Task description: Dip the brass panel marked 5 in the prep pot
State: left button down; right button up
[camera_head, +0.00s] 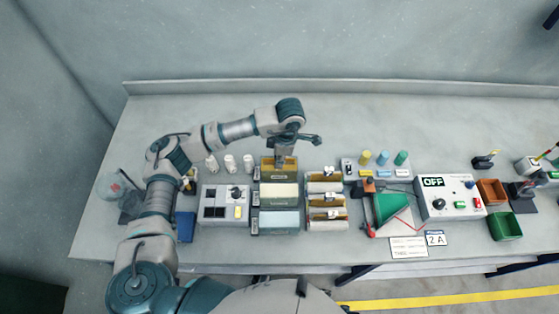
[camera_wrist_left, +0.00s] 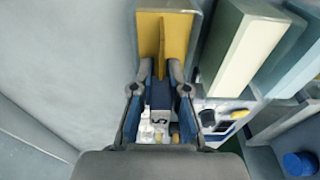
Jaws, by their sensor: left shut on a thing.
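My left gripper (camera_head: 285,146) hangs above the rearmost pot (camera_head: 293,163), which has a yellow inside. In the left wrist view the gripper (camera_wrist_left: 160,92) is shut on a dark holder with a tag marked 5 (camera_wrist_left: 158,119). A thin brass panel (camera_wrist_left: 161,48), seen edge-on, extends from this holder into the outline of the yellow pot (camera_wrist_left: 196,30). How deep the panel reaches is hard to tell. The pot labels are too small to read, so I cannot tell by name which is the prep pot. My right gripper is not in view.
A cream-filled pot (camera_head: 279,203) and a pale blue one (camera_head: 279,229) stand in front of the yellow pot. Racks (camera_head: 327,177) stand to the right, a switch box (camera_head: 224,205) to the left. A control box showing OFF (camera_head: 448,201) is further right.

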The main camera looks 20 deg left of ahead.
pick_arm(q)
jog(key=shift+r+p, duration=1.55)
jog(key=shift+r, duration=1.6)
